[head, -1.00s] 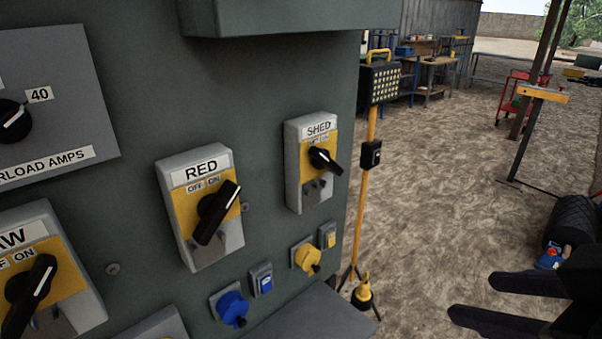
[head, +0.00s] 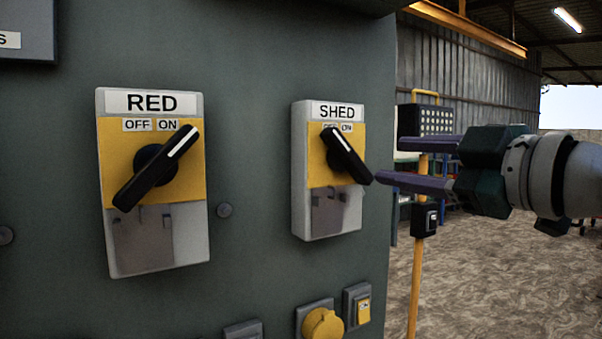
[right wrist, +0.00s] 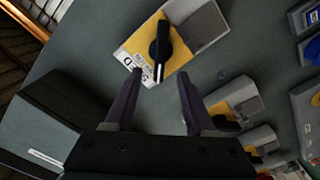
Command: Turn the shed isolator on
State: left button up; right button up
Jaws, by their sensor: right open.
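The shed isolator (head: 300,205) is a grey box with a yellow plate, labelled SHED, near the panel's right edge. Its black rotary handle (head: 347,157) is tilted, its white-marked end up-left at OFF. The right wrist view shows this handle (right wrist: 161,46) ahead of my fingers, its marked end lying between the fingertips in the picture. My right gripper (head: 388,161) is open and empty, just right of the isolator. Its lower fingertip appears close to the handle's lower end; I cannot tell whether they touch. My left gripper is not in view.
The red isolator (head: 190,242), its handle's marked end at ON, is left of the shed one. A yellow socket (head: 322,324) and a small switch (head: 357,305) sit below. A floodlight stand (head: 415,270) rises behind my right gripper.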

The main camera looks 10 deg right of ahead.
aim_at(353, 156)
jog(key=x, duration=0.9)
jog(key=shift+s+p, duration=0.1)
jog(key=shift+p, duration=0.25)
grip_shut()
